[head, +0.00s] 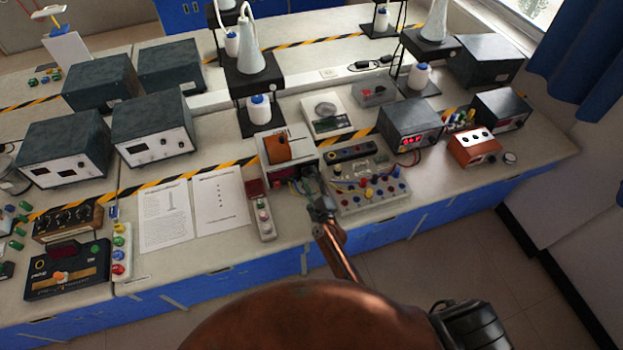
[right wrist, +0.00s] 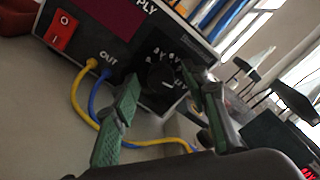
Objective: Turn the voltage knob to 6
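The power supply (head: 303,160) stands near the front edge of the bench, a pale box with an orange-brown item on top. In the right wrist view its dark front (right wrist: 112,40) shows a red switch (right wrist: 66,30), an OUT label and a round black knob (right wrist: 158,77) with a light pointer mark. White voltage marks surround the knob, but they are too small and partly hidden to read surely. My right gripper (right wrist: 163,88) is open, its green-grey fingers apart on either side of the knob in the picture. Contact cannot be told. It also shows in the head view (head: 314,188). My left gripper is out of view.
Yellow and blue wires (right wrist: 80,97) loop from the OUT sockets close to the left finger. A circuit board (head: 365,185) with coloured terminals stands right of my gripper. A narrow switch strip (head: 260,210) and paper sheets (head: 190,212) lie to the left.

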